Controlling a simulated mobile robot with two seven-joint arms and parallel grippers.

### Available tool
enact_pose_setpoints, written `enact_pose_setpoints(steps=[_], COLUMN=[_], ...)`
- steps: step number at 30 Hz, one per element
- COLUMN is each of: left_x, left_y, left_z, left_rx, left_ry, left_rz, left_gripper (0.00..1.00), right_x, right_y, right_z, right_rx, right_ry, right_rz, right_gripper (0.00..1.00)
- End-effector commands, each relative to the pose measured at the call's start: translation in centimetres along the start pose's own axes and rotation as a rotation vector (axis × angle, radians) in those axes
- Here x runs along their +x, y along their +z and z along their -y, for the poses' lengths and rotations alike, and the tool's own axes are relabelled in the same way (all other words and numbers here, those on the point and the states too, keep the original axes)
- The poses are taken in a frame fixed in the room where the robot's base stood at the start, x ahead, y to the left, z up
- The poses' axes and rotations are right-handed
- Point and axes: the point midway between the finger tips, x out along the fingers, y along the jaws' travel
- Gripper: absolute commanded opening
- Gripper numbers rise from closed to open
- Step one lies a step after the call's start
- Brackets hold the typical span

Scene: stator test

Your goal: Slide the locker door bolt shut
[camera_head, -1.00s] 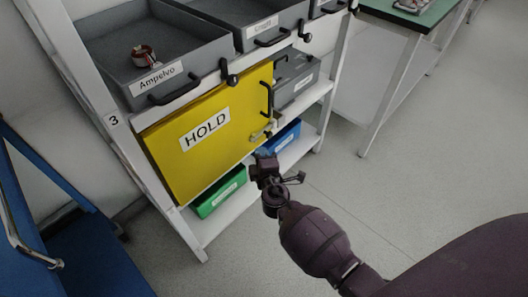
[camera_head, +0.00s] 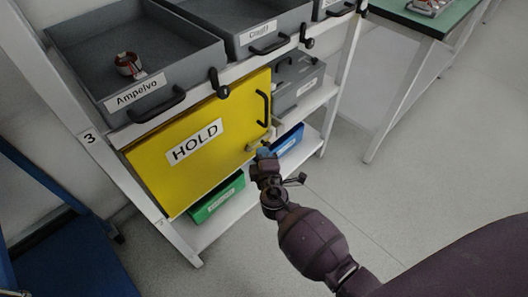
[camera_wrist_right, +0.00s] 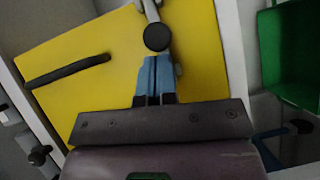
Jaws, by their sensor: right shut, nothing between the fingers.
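The yellow locker door (camera_head: 165,182) bears a HOLD label and a black handle (camera_head: 263,108). It covers the shelf's middle left bay. A metal bolt (camera_head: 255,146) sits low near its right edge. In the right wrist view the bolt's dark round knob (camera_wrist_right: 157,38) is just beyond my fingertips, on a pale metal bar. My right gripper (camera_head: 264,153) is shut and empty, with blue fingers (camera_wrist_right: 155,72) pointing at the knob. I cannot tell whether they touch it. The gripper hides part of the bolt's surroundings in the head view. My left gripper is not in view.
Grey drawers (camera_head: 170,62) sit above the door, with black latches (camera_head: 222,90) hanging below. A grey bin (camera_head: 297,90) is right of the door. Green (camera_head: 217,200) and blue bins (camera_head: 289,141) are below. The white shelf post (camera_head: 340,85) stands right; floor there is clear.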

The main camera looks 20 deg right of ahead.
Motion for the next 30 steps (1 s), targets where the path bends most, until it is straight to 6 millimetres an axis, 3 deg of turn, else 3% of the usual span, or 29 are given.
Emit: enact_pose_setpoints(steps=[17, 24, 30], left_x=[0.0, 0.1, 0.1], left_y=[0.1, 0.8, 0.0], left_z=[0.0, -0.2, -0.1], left_rx=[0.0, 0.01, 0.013], left_ry=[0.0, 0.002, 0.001], left_rz=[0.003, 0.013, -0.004], left_gripper=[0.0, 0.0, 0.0], right_x=[-0.1, 1.5, 1.8], right_y=[0.0, 2.4, 2.7], right_z=[0.1, -0.1, -0.5], right_rx=[-0.001, -0.002, 0.0], right_ry=[0.0, -0.001, 0.0], right_rz=[0.0, 0.001, 0.0], right_gripper=[0.0, 0.0, 0.0])
